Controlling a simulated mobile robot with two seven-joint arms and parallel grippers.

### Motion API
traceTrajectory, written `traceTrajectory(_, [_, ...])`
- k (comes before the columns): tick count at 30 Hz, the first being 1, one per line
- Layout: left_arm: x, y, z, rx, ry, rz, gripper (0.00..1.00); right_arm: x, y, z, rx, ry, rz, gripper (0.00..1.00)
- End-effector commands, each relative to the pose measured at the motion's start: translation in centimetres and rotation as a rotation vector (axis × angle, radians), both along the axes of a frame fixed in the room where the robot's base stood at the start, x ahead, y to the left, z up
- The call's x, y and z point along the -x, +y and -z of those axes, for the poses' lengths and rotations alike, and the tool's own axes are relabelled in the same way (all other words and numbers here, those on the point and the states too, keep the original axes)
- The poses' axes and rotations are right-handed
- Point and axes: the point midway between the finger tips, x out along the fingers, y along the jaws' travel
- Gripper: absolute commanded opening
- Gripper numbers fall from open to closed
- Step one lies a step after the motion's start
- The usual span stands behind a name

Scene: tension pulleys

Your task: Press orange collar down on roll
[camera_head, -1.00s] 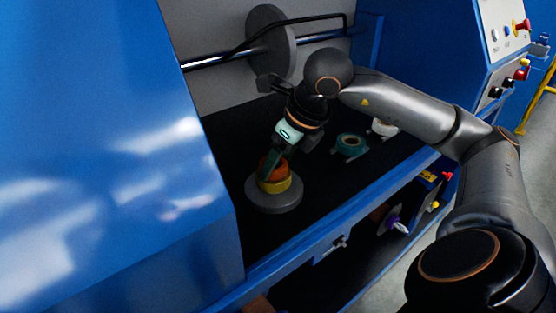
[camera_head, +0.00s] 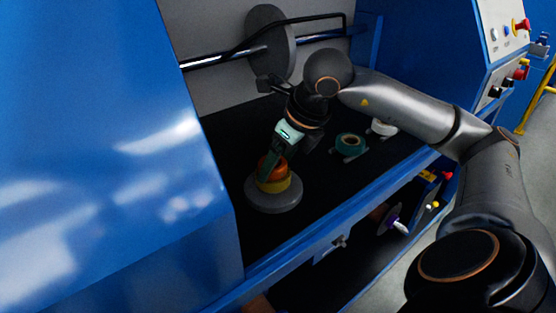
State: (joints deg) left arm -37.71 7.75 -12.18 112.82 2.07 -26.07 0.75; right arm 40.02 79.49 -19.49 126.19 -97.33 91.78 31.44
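The orange collar (camera_head: 269,167) sits on top of a yellow roll (camera_head: 274,186), which rests on a round grey base (camera_head: 274,201) inside the blue machine. My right gripper (camera_head: 275,160) reaches down from the upper right, and its fingers are at the orange collar. The fingers partly cover the collar. From this view I cannot tell whether they are closed around it or pressing on it. My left gripper is not in view.
A teal roll (camera_head: 350,144) and a white roll (camera_head: 384,127) stand on the black deck to the right. A grey disc (camera_head: 270,45) on a metal shaft is behind my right wrist. The blue housing (camera_head: 110,160) fills the left side.

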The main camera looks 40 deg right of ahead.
Motion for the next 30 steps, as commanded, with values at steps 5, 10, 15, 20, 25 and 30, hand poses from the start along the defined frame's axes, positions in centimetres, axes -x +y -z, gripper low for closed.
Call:
traceTrajectory(5, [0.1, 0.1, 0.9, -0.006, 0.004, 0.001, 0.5, 0.3, 0.4, 0.8, -0.006, 0.017, -0.011, 1.0])
traceTrajectory(10, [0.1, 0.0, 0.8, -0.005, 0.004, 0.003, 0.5, 0.3, 0.4, 0.7, -0.007, 0.016, -0.012, 1.0])
traceTrajectory(15, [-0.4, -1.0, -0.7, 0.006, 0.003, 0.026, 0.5, 0.2, 0.3, 0.5, -0.005, 0.01, -0.008, 1.0])
traceTrajectory(20, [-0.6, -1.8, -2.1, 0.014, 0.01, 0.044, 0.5, 1.0, 0.0, -2.2, -0.002, -0.002, -0.005, 1.0])
traceTrajectory(25, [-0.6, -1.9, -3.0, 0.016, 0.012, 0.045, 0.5, 2.7, -0.3, -6.3, -0.002, -0.004, -0.003, 1.0])
traceTrajectory(30, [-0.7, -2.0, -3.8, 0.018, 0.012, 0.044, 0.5, 4.0, -0.5, -9.4, -0.002, -0.004, -0.002, 1.0])
